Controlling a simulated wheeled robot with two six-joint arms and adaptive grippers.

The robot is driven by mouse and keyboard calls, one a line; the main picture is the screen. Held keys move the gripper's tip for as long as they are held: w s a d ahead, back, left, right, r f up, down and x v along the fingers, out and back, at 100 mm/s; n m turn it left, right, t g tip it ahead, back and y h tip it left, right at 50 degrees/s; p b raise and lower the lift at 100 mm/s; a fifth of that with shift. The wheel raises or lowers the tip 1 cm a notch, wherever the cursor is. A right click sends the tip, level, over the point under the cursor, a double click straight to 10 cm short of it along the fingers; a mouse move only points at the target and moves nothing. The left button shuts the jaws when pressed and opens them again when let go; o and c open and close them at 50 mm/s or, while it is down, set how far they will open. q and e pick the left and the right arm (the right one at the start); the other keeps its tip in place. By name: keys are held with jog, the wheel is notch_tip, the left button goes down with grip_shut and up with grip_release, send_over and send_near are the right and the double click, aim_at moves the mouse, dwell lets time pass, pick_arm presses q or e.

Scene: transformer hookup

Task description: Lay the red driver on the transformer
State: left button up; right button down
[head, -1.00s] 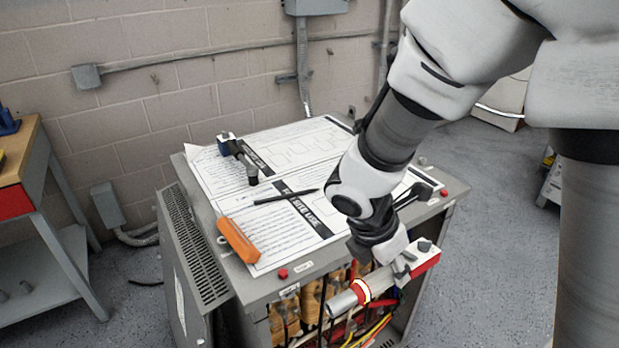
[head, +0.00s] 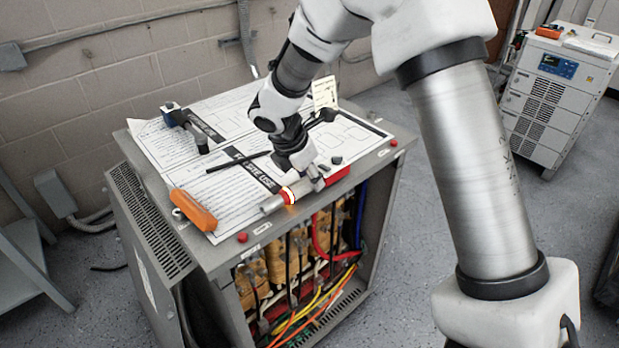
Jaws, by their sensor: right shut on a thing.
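The red driver (head: 340,175), red and grey with a silver nose and a glowing ring, is in my right gripper (head: 314,180), which is shut on it. The driver lies roughly level at the front part of the transformer's top, over the papers. I cannot tell whether it touches the top. The transformer (head: 215,257) is a grey cabinet with an open front showing coils and coloured wires. My fingers hide part of the driver's middle. My left gripper is not in view.
On the top lie printed sheets (head: 225,110), an orange case (head: 193,210) at the front left, a dark blue-and-grey tool (head: 184,125) at the back left and a black pen (head: 238,161). A white cabinet (head: 545,110) stands at the right rear.

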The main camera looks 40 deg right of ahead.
jog(key=shift+f, duration=0.3)
jog(key=c, duration=0.7)
grip_release()
jog(key=shift+c, duration=0.2)
jog(key=p+v, duration=0.2)
jog(key=v, duration=1)
